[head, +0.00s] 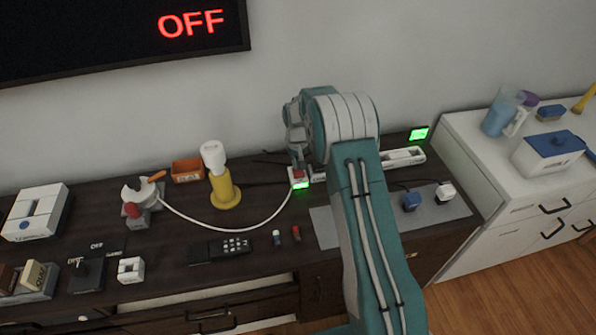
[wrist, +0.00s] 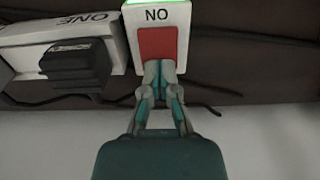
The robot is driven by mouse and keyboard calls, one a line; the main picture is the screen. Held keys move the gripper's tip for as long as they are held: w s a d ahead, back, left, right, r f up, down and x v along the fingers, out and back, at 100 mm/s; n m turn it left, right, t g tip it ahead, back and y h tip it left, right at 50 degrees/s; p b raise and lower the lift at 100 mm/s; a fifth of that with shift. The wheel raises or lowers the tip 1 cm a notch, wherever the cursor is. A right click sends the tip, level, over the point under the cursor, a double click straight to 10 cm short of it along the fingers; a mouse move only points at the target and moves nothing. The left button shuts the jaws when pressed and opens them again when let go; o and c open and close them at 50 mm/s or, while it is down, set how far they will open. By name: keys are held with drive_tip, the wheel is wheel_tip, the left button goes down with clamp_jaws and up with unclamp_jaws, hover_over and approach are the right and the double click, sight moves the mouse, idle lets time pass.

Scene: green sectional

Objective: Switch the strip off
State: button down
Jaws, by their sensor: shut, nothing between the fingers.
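The power strip is a long white bar at the back of the dark cabinet top, its right part (head: 404,157) showing past my arm, which hides its middle. Its left end has a red switch (wrist: 157,43) and a lit green strip beside a label, seen upside down in the wrist view, that reads ON. The green light (head: 301,185) also shows in the head view. My gripper (wrist: 160,72) is shut and empty, its fingertips over the near edge of the red switch in the wrist view. I cannot tell whether they press it.
A black plug (wrist: 78,66) sits in the socket marked ONE beside the switch. A white cable curves left to a white device (head: 138,190). A yellow lamp (head: 224,188) stands left of my gripper. A small green-lit display (head: 419,134) stands at the back right.

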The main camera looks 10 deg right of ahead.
drive_tip(key=shift+f, duration=0.15)
drive_tip(key=shift+r, duration=3.5)
drive_tip(key=s+r+t, duration=0.1)
drive_tip(key=s+r, duration=0.7)
drive_tip(key=r, duration=0.2)
drive_tip(key=s+r+t, duration=0.2)
drive_tip(key=s+r, duration=0.6)
drive_tip(key=r, duration=0.3)
drive_tip(key=s+r+t, duration=0.2)
drive_tip(key=s, duration=2)
drive_tip(key=shift+r+t, duration=0.2)
drive_tip(key=shift+t, duration=0.1)
